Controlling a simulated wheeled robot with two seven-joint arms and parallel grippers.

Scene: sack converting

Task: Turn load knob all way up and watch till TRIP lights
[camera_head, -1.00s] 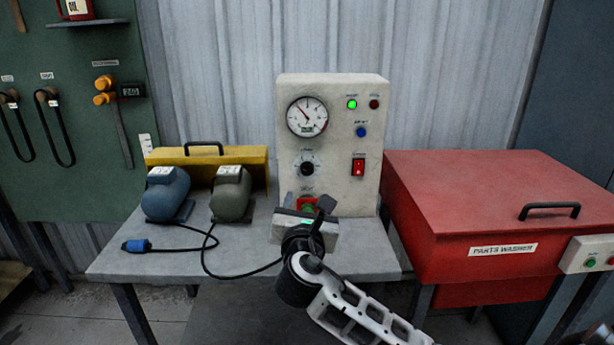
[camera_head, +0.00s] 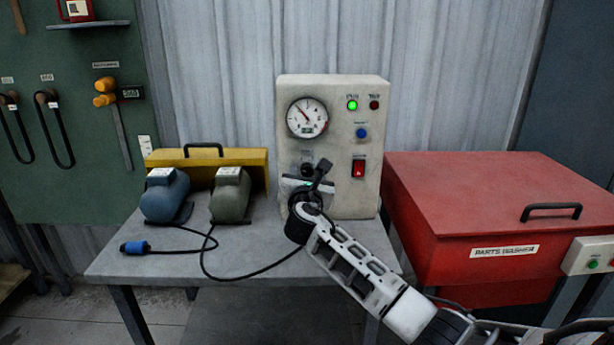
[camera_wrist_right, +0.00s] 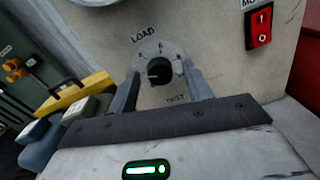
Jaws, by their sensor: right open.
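The cream test panel (camera_head: 340,110) stands upright on the grey bench. Its black load knob (camera_head: 307,169) is partly hidden by my gripper in the head view. In the right wrist view the knob (camera_wrist_right: 159,71) shows under the word LOAD, its pointer toward the left. My right gripper (camera_head: 305,180) is open, with its fingers on either side of the knob in the wrist view (camera_wrist_right: 160,85); I cannot tell whether they touch it. The green lamp (camera_head: 352,105) is lit. The TRIP lamp (camera_head: 374,105) is dark red and looks unlit. My left gripper is not in view.
The dial gauge (camera_head: 307,118), blue button (camera_head: 361,133) and red rocker switch (camera_head: 358,168) are on the panel. Two motors, blue (camera_head: 165,194) and green (camera_head: 230,194), sit left with a cable across the bench (camera_head: 130,262). A red parts washer (camera_head: 470,200) stands right.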

